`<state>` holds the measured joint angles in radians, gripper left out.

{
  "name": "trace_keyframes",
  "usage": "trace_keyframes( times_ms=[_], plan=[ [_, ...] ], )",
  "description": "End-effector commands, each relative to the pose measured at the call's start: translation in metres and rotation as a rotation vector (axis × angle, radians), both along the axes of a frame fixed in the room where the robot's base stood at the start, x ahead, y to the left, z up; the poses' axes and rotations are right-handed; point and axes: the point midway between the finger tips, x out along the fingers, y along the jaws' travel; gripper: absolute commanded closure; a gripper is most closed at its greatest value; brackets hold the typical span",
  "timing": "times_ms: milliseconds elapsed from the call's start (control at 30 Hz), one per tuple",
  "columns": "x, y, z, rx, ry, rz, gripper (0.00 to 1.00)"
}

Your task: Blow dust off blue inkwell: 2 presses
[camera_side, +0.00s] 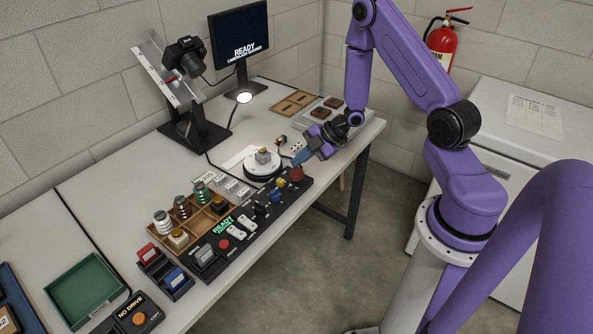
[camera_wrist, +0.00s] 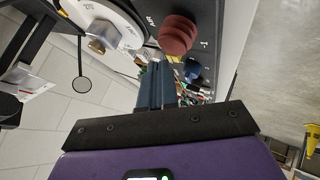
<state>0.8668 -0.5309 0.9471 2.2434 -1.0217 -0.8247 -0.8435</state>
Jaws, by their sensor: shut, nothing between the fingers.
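My gripper (camera_side: 299,159) is shut and empty, its blue fingers above the far end of the black control panel (camera_side: 242,212). The shut fingers (camera_wrist: 160,86) also show in the wrist view. A red domed button (camera_side: 296,174) sits on the panel just below the fingertips; it shows beyond the fingers in the wrist view (camera_wrist: 177,35), close to the word AIR. A small grey object with a yellowish top (camera_side: 263,155) stands on the white turntable (camera_side: 262,172). I cannot tell whether it is the blue inkwell.
A wooden compartment tray (camera_side: 185,240) with several small items lies left of the panel. A round lamp or mirror (camera_side: 244,98) on a thin arm stands behind the turntable. A camera (camera_side: 184,58) and a monitor (camera_side: 239,40) stand at the back. A green tray (camera_side: 84,291) is front left.

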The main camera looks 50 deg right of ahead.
Motion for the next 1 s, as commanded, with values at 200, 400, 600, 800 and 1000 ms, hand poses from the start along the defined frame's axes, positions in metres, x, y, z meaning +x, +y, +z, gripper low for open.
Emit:
trace_keyframes(
  times_ms=[200,400,600,800,1000],
  plan=[
    [0.0000,0.0000,0.0000,0.000,0.000,0.000,1.00],
    [0.0000,0.0001,-0.0039,0.000,0.001,0.001,1.00],
    [-0.0001,-0.0001,-0.0087,0.000,0.000,0.000,1.00],
    [0.0001,0.0000,-0.0086,0.000,0.000,0.000,1.00],
    [0.0001,0.0000,-0.0092,0.000,0.000,0.000,1.00]
  ],
)
